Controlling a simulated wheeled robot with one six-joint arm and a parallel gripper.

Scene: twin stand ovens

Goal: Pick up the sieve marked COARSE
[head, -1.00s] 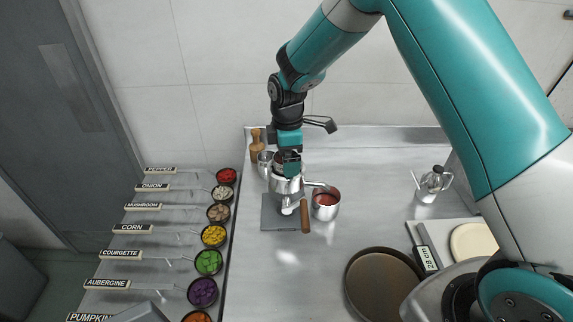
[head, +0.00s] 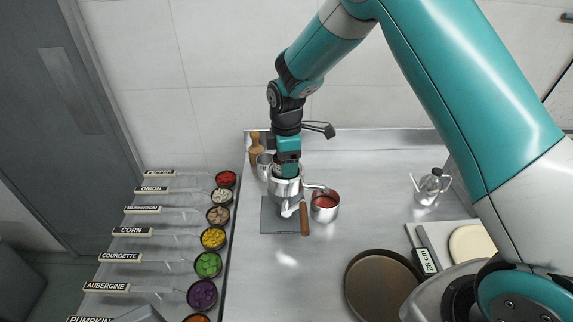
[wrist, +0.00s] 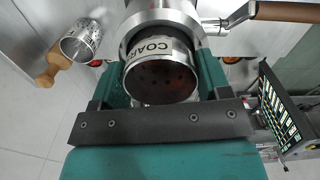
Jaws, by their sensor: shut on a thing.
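The sieve (wrist: 150,48) is a round metal cup with a white label on which I read "COAR"; the rest of the word is cut off. Its inside looks dark red-brown with small holes. My gripper (wrist: 160,80) is shut on it, with a teal finger on either side. In the head view my gripper (head: 286,174) points down, and the sieve between its fingers is mostly hidden. A wider metal ring or vessel (head: 285,190) shows just below the fingers. I cannot tell whether the sieve touches it.
A dark square mat (head: 270,221) lies below. A wooden handle (head: 304,220) and a metal pot of red sauce (head: 325,207) are close on the right. A round pan (head: 382,285) lies front right. Labelled ingredient bowls line the left.

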